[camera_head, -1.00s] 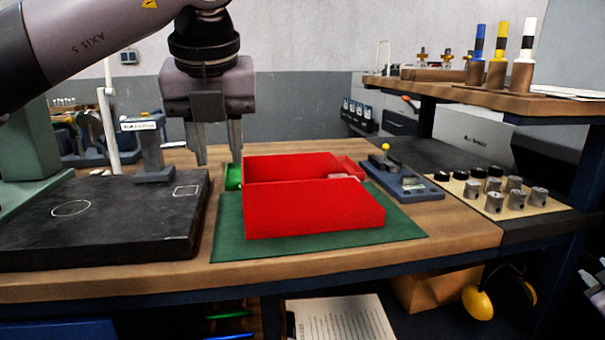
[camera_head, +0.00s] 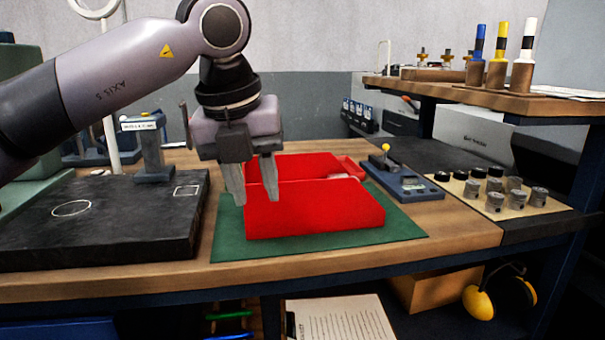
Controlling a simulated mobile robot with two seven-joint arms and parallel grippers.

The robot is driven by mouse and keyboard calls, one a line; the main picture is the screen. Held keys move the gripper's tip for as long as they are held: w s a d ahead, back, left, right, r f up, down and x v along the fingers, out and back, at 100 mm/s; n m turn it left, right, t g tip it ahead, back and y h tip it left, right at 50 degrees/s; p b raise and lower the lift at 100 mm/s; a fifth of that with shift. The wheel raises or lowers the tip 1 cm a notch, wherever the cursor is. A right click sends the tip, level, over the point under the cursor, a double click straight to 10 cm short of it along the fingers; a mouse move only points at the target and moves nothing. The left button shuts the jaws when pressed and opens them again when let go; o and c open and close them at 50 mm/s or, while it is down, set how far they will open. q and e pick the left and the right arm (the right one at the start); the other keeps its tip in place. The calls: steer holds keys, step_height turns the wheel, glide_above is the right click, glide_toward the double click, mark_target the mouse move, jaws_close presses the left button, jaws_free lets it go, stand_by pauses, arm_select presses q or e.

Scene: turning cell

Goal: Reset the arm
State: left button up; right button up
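My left arm comes in from the left, and its gripper (camera_head: 256,199) points down in front of the left end of the red box (camera_head: 325,210). The red box stands on a green mat (camera_head: 400,228) on the wooden bench. Some of the box's left end is hidden behind the fingers. My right gripper is not in view.
A black plate (camera_head: 110,235) lies left of the mat, with a grey stand (camera_head: 152,155) at its back edge. A blue-grey gauge block (camera_head: 405,182) and a board of metal cylinders (camera_head: 505,193) lie to the right. A raised shelf (camera_head: 490,97) holds bottles.

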arm_select(q)
steer(key=s+d+f+m+g+h, duration=0.1)
steer(key=s+d+f+g+h, duration=0.35)
steer(key=d+h, duration=0.4)
steer(key=s+d+f+g+h, duration=0.35)
steer(key=s+d+h, duration=0.3)
steer(key=h, duration=0.25)
steer(key=w+a+f+n+t+y, duration=0.4)
steer(key=a+f+n+t, duration=0.4)
steer(key=n+t, duration=0.5)
steer(key=w+a+f+n+t+y, duration=0.4)
steer(key=a+f+n+t, duration=0.5)
steer(key=n, duration=0.6)
steer(key=s+a+f+n+g+y, duration=0.3)
steer(key=s+a+f+y, duration=0.15)
steer(key=s+f, duration=0.5)
steer(key=s+a+f+n+g+y, duration=0.35)
steer(key=s+a+f, duration=0.25)
steer(key=f, duration=0.6)
step_height(320, 180, up, 10)
steer(key=s+a+p, duration=0.1)
steer(key=p, duration=1.2)
steer(key=shift+s+a+f+y, duration=0.25)
steer(key=shift+s+a+y, duration=0.05)
steer(key=shift+y, duration=0.05)
